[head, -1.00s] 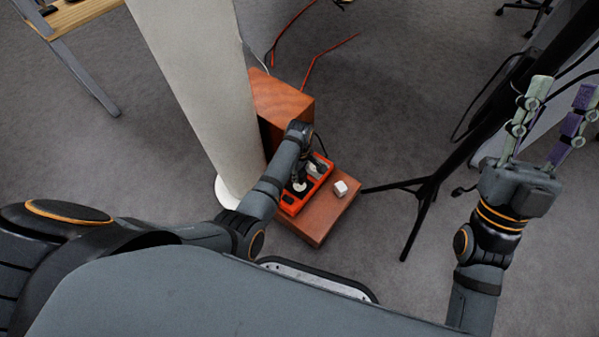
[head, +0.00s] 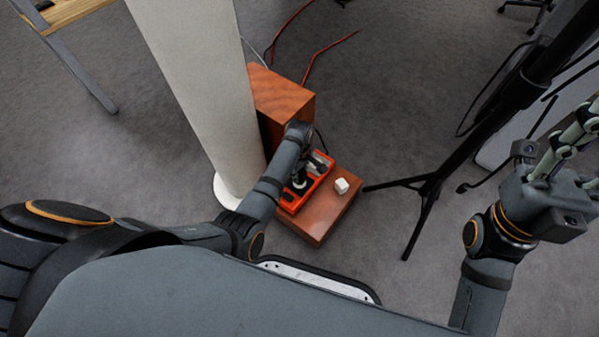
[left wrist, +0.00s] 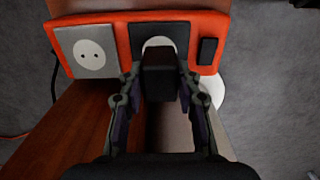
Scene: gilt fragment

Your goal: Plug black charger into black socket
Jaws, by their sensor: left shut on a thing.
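My left gripper (left wrist: 160,103) is shut on the black charger (left wrist: 160,76), a dark block between its two fingers. The charger is lined up over the round white face (left wrist: 158,43) of the black socket (left wrist: 137,40). It hides the lower part of that face, so I cannot tell whether it is plugged in. The socket is in the middle of an orange panel (left wrist: 222,25). In the head view, my left arm reaches down over the orange panel (head: 291,206) and mostly covers the socket. My right gripper (head: 588,150) is at the right edge, empty, its fingers apart and partly cut off.
A light grey socket (left wrist: 90,50) and a small black switch (left wrist: 208,50) flank the black socket. A white cube-like object (head: 341,186) lies on the wooden box (head: 318,226). A white column (head: 190,80) stands to the left, and a black tripod stand (head: 432,185) to the right.

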